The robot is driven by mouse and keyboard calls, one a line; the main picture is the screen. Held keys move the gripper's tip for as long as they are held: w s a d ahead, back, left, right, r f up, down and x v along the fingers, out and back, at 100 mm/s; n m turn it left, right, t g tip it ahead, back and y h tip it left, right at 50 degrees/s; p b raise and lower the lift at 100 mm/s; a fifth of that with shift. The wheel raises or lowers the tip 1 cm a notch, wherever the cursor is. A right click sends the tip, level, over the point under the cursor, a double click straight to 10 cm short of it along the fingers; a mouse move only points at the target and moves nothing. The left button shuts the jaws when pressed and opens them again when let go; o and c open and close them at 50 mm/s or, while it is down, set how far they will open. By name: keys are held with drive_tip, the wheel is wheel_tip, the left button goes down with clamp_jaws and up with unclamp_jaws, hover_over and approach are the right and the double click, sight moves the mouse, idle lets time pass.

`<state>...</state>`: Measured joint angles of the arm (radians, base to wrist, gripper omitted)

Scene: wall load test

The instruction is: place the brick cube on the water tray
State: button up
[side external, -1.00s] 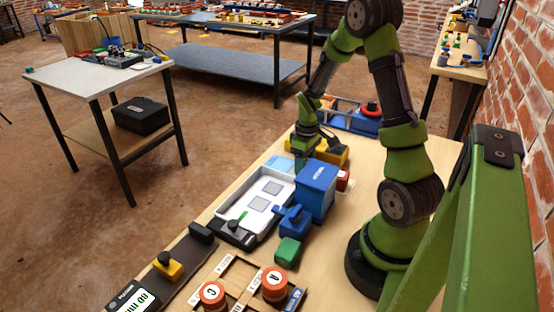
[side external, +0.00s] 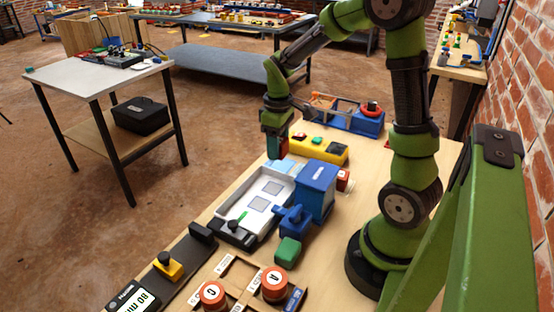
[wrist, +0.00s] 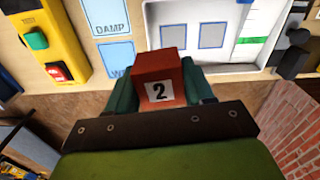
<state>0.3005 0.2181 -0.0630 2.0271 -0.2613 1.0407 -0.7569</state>
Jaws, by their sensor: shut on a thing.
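My gripper (side external: 274,150) is shut on the reddish brick cube (wrist: 160,75), which has a white label with a black 2. It holds the cube in the air near the table's left edge, beyond the water tray's far end.
A yellow box (side external: 318,149) with green and red buttons stands beside the gripper. Light blue cards, one marked DAMP (wrist: 108,20), lie near the tray's far end. A blue tap (side external: 291,220) and green block (side external: 288,251) stand by the tank.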

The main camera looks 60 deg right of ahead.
sight(273, 188)
drive_tip(key=shift+m, duration=0.6)
drive_tip(key=f, duration=0.3)
drive_tip(key=a+f, duration=0.1)
drive_tip(key=f, duration=0.2)
drive_tip(key=a+f, duration=0.1)
drive_tip(key=f, duration=0.3)
drive_tip(key=shift+w+a, duration=0.1)
drive_tip(key=shift+a, duration=0.1)
drive_tip(key=shift+f, duration=0.1)
drive_tip(key=o, duration=0.9)
drive_tip(key=shift+c, duration=0.2)
